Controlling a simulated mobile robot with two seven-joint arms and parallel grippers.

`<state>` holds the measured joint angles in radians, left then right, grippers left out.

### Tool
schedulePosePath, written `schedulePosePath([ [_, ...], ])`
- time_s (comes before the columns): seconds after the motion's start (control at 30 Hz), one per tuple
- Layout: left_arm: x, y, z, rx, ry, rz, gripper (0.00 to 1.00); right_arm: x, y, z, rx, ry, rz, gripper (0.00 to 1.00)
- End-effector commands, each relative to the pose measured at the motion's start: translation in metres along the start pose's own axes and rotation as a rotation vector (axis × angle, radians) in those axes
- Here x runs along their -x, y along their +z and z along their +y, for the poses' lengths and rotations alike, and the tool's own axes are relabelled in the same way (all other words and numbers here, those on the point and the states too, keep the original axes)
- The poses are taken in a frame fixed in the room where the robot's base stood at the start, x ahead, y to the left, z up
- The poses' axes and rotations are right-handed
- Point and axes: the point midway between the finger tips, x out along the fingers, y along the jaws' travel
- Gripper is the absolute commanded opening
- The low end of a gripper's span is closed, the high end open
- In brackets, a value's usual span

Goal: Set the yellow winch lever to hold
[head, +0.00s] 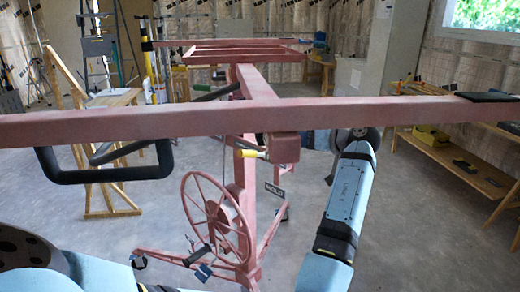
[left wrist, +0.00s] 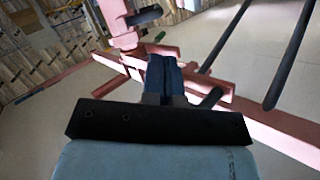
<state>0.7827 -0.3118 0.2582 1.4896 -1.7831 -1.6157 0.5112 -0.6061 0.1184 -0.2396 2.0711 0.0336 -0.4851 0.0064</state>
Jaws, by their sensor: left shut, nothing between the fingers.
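The yellow winch lever (head: 250,154) shows in the head view as a short, pale yellow bar beside the post, just below the long beam. A dark sign reading HOLD (head: 275,190) is lower, to its right. The spoked red handwheel (head: 218,215) of the winch is below. In the left wrist view my left gripper (left wrist: 165,78) has its dark blue fingers together and empty, in front of the red frame (left wrist: 250,115). I cannot make out the lever there. Neither gripper can be made out in the head view; my right arm rises at right, its far end partly behind the beam.
The long red beam (head: 120,122) crosses the head view, with a black bent handle (head: 105,175) hanging at left. The stand has casters and spread legs on bare floor. Wooden shelves (head: 460,165) stand at right, and a wooden trestle (head: 107,205) stands at left.

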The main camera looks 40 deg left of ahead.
Motion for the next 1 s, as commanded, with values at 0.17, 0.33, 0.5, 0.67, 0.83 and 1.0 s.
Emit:
schedulePosePath([
  [0.17, -0.018, -0.001, -0.001, 0.003, -0.006, -0.004, 0.00, 0.001, -0.002, 0.001, 0.001, 0.002, 0.000, 0.00],
  [0.33, -0.052, -0.001, -0.002, 0.002, -0.006, -0.002, 0.00, 0.002, -0.002, 0.004, 0.005, 0.005, -0.002, 0.00],
  [0.5, -0.089, -0.001, -0.002, 0.001, -0.005, -0.002, 0.00, 0.003, -0.002, 0.005, 0.005, 0.005, -0.005, 0.00],
  [0.67, -0.111, 0.012, -0.001, 0.000, -0.004, -0.002, 0.00, 0.003, -0.002, 0.004, 0.002, 0.005, -0.007, 0.00],
  [0.83, -0.123, 0.024, -0.001, 0.000, -0.003, -0.001, 0.00, 0.002, -0.002, 0.003, -0.002, 0.004, -0.009, 0.00],
  [1.0, -0.127, 0.028, -0.001, 0.001, -0.002, -0.001, 0.00, 0.002, -0.001, 0.002, -0.006, 0.003, -0.009, 0.00],
])
